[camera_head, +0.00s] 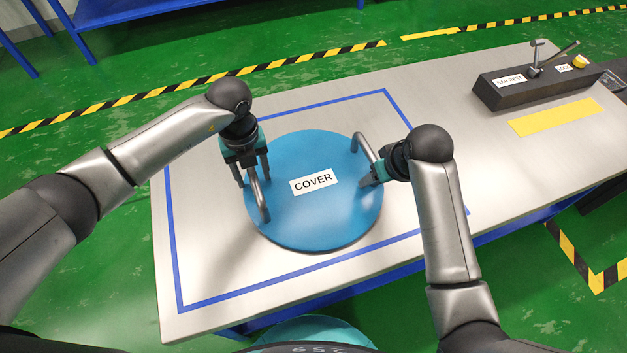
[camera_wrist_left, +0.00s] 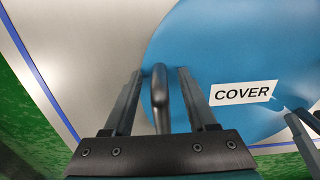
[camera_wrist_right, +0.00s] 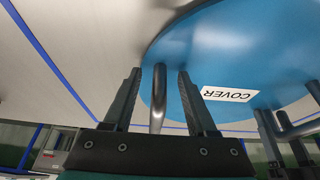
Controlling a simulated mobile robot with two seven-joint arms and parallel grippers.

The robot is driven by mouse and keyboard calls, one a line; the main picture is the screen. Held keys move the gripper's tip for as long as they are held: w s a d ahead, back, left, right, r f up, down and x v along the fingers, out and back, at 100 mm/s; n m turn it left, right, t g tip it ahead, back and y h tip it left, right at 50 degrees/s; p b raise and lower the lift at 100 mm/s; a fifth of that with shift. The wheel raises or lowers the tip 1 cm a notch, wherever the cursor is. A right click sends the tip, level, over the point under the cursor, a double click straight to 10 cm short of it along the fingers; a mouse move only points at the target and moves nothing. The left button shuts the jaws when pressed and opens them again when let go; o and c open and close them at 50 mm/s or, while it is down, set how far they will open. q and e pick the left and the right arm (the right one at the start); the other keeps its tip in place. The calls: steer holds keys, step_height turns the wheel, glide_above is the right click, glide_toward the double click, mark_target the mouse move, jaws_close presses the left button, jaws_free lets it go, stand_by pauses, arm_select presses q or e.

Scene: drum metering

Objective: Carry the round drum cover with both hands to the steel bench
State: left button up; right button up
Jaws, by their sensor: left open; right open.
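The round blue drum cover (camera_head: 315,222) lies flat on the steel bench (camera_head: 215,262), inside a blue taped outline. It has a white COVER label and two bent metal handles. My left gripper (camera_head: 253,172) is open around the left handle (camera_head: 260,197); in the left wrist view that handle (camera_wrist_left: 159,95) stands between the two fingers with gaps. My right gripper (camera_head: 371,172) is open at the right handle (camera_head: 363,148); in the right wrist view the handle (camera_wrist_right: 158,95) stands between its fingers. The handle is partly hidden by the gripper in the head view.
A dark bar rest block (camera_head: 525,82) with a metal tool on it stands at the bench's far right. A yellow strip (camera_head: 555,116) lies in front of it. The bench between cover and block is clear. A blue rack (camera_head: 110,14) stands at the back left.

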arm_select(q)
jaws_close()
arm_select(e)
jaws_close()
stand_by(0.9)
arm_select(q)
steer(key=shift+w+r, duration=0.1)
steer(key=shift+r, duration=0.05)
arm_select(e)
steer(key=shift+w+r, duration=0.1)
steer(key=shift+r, duration=0.1)
